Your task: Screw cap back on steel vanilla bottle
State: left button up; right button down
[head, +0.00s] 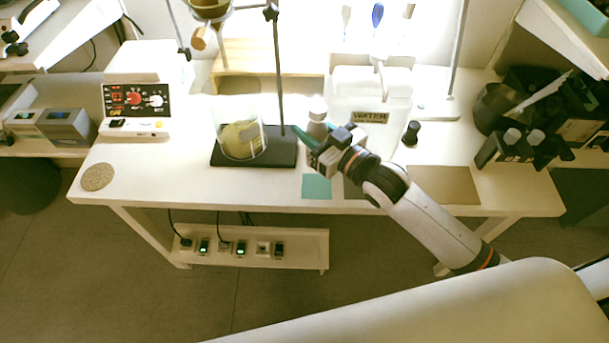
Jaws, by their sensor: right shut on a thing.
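A small grey steel-looking bottle (317,116) with a pale top stands up near the middle of the table, just behind my right gripper. My right gripper (308,142) reaches in from the right and is shut at the bottle's lower part, which it partly hides. A teal strip shows beside the fingers. I cannot tell whether the pale top is a cap or the bottle's bare neck. No separate cap can be made out. My left gripper is not in view.
A glass beaker (240,140) with yellowish contents stands on a dark stand base (285,153), its rod (278,70) close left of the gripper. A teal mat (316,187) and brown mat (446,184) lie in front. A small black bottle (411,133) stands to the right.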

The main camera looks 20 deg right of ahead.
jog(key=shift+w+d, duration=0.1)
jog(key=shift+d, duration=0.1)
jog(key=shift+s+d+r, duration=0.1)
jog(key=shift+s+d, duration=0.1)
jog(key=shift+f, duration=0.3)
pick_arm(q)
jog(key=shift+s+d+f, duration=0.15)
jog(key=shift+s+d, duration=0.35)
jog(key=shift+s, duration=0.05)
pick_arm(e)
notch_tip(320, 180, down, 6)
jog(key=shift+a+r, duration=0.1)
jog(key=shift+r, duration=0.05)
pick_arm(q)
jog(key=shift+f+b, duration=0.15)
jog(key=shift+b, duration=0.2)
pick_arm(e)
jog(key=shift+f, duration=1.9)
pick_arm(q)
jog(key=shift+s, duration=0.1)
pick_arm(e)
jog(key=shift+f, duration=0.1)
jog(key=c, duration=0.9)
grip_release()
